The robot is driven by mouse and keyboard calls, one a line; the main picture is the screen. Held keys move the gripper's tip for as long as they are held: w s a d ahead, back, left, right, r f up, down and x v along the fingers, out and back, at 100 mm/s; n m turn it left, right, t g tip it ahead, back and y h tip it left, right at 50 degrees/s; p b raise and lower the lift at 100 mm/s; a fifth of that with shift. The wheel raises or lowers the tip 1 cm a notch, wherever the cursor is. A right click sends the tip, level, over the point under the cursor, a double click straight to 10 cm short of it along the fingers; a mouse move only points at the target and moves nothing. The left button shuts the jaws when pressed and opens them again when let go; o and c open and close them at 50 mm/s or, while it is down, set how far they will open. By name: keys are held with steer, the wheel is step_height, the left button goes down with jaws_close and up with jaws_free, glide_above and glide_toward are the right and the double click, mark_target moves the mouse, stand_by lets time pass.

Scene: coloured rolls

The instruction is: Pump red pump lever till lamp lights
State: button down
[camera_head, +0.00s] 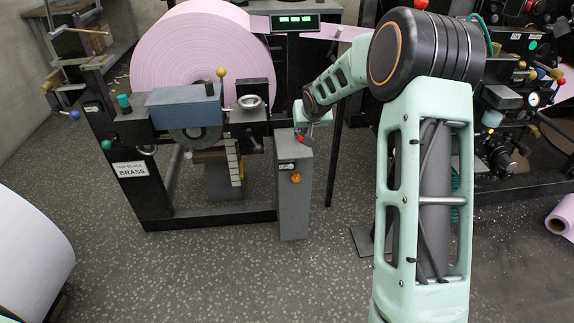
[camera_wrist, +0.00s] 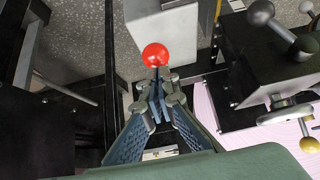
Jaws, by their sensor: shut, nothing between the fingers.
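The red pump lever shows as a red ball knob (camera_wrist: 155,55) in the wrist view, just beyond my fingertips. In the head view a small bit of red (camera_head: 302,138) shows at the top of a grey pedestal box (camera_head: 294,205), partly hidden by my gripper (camera_head: 303,122). In the wrist view my gripper (camera_wrist: 158,96) is shut and empty, its tips close to the ball; I cannot tell whether they touch it. An orange round fitting (camera_head: 296,178) sits on the front of the pedestal. I cannot tell whether it is the lamp or whether it is lit.
A display with green segments (camera_head: 296,22) is above. More machinery (camera_head: 500,95) stands at right. The speckled floor in front is mostly clear.

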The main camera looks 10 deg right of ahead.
steer(key=r+p, duration=0.1)
steer(key=r, duration=0.1)
steer(key=r+p, duration=0.2)
steer(key=w+r+p, duration=0.1)
steer(key=r, duration=0.1)
steer(key=shift+r+p, duration=0.25)
steer(key=shift+p, duration=0.1)
